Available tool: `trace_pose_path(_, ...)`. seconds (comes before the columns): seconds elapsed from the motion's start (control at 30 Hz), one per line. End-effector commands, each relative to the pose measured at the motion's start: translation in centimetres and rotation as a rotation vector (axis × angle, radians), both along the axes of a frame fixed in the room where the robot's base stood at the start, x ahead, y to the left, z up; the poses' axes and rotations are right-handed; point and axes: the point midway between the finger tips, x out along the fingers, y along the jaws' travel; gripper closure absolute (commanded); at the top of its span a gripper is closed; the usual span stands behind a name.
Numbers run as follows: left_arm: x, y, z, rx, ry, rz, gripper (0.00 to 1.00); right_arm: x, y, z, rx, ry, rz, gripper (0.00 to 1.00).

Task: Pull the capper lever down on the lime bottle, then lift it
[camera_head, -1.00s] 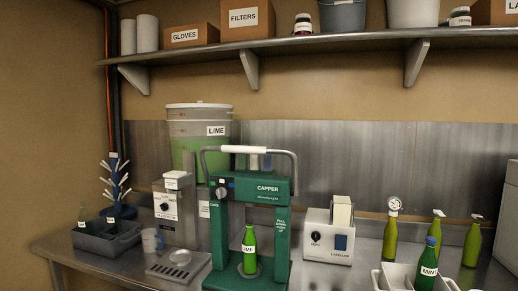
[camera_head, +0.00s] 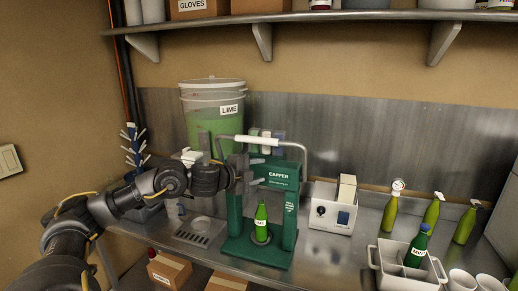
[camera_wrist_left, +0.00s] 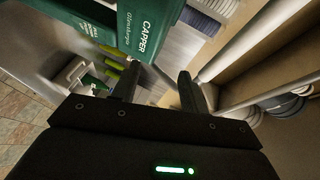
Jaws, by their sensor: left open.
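The green capper (camera_head: 280,178) stands on the counter, and its label also shows in the wrist view (camera_wrist_left: 143,32). Its lever, a grey frame with a white grip (camera_head: 252,139), is raised above the capper's head. The lime bottle (camera_head: 261,222), green with a white label, stands upright on the capper's base between the posts. My left gripper (camera_head: 258,172) is open and empty, in front of the capper's upper left side, below the white grip. In the left wrist view its two fingers (camera_wrist_left: 158,88) are spread with nothing between them. My right gripper is out of view.
A lime bucket (camera_head: 208,120) stands behind the capper. A labeller (camera_head: 332,208) is to its right, then several green bottles and a white carrier (camera_head: 378,256). A drip tray (camera_head: 200,232) is at left. A shelf (camera_head: 340,16) runs above.

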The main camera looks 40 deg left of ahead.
Motion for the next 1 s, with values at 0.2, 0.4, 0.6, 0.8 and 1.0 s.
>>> trace_pose_path(0.2, -1.5, 6.0, 7.3, 0.092, -0.043, 0.018, 0.56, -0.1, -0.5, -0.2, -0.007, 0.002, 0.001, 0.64)
trace_pose_path(0.4, -1.8, 6.8, 8.4, 0.103, -0.046, 0.02, 0.56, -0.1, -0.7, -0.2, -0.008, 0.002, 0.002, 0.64)
trace_pose_path(0.6, -0.1, 6.7, 8.5, 0.097, -0.048, 0.021, 0.56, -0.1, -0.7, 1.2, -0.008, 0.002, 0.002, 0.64)
trace_pose_path(0.8, 3.6, 6.4, 8.0, 0.095, -0.047, 0.02, 0.56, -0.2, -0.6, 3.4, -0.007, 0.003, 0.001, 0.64)
trace_pose_path(1.0, 6.8, 6.2, 7.2, 0.098, -0.047, 0.02, 0.56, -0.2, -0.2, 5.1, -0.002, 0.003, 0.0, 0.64)
